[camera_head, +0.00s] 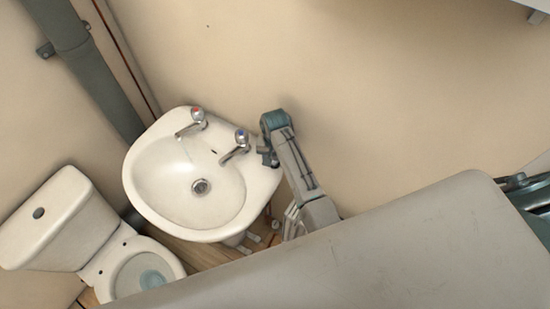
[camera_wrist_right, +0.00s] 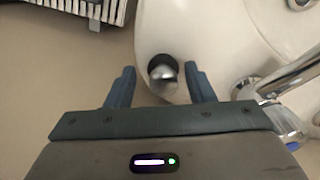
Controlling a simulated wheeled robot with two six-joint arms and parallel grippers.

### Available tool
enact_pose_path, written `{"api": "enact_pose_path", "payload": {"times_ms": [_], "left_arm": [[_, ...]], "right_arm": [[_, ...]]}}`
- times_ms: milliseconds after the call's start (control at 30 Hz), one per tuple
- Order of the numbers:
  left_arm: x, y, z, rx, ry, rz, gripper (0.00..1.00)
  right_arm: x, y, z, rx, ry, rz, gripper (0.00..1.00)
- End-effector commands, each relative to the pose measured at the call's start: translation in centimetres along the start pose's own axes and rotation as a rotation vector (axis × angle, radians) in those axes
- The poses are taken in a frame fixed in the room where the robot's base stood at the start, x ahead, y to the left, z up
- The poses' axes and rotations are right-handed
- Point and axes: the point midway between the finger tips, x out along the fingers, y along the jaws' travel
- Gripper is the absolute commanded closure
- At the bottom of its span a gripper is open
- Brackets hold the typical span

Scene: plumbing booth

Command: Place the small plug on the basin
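The white basin (camera_head: 160,190) is on the wall with two chrome taps; its rim also shows in the right wrist view (camera_wrist_right: 215,35). The small plug (camera_wrist_right: 163,72), chrome with a dark ring, appears over the basin's rim, close to the edge. I cannot tell for sure if it rests on the rim. My right gripper (camera_wrist_right: 161,84) is open, with its blue fingers wide apart on either side of the plug and a gap at each side. In the head view, my right gripper (camera_head: 266,152) is at the basin's right edge and the plug is not distinguishable. My left gripper is out of view.
The blue-marked tap (camera_head: 238,147) is close to my right gripper, and its chrome body shows in the right wrist view (camera_wrist_right: 285,80). The red-marked tap (camera_head: 192,122) is farther left. A toilet (camera_head: 60,220) stands left of the basin. A drain (camera_head: 200,187) is in the bowl.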

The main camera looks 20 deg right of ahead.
Motion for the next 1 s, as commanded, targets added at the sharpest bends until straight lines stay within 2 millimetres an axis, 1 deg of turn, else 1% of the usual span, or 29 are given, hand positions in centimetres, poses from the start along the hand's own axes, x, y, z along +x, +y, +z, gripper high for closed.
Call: {"api": "enact_pose_path", "payload": {"times_ms": [133,267,600,700,833,1000], "left_arm": [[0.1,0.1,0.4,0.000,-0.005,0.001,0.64],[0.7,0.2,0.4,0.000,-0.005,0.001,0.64],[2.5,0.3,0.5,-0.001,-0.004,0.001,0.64],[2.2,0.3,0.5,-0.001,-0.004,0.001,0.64],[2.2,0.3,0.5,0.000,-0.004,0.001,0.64],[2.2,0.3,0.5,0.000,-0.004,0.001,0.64]], "right_arm": [[-0.4,-0.1,-0.1,0.000,0.002,-0.002,0.51],[-2.0,-0.1,-0.1,0.000,0.005,-0.003,0.51],[-9.0,-0.1,-0.1,0.000,0.004,-0.004,0.51],[-10.7,-0.1,-0.1,0.000,0.003,-0.002,0.51],[-11.8,0.0,-0.1,0.000,0.002,-0.001,0.51],[-12.1,0.0,0.0,0.000,0.000,0.000,0.51]]}}
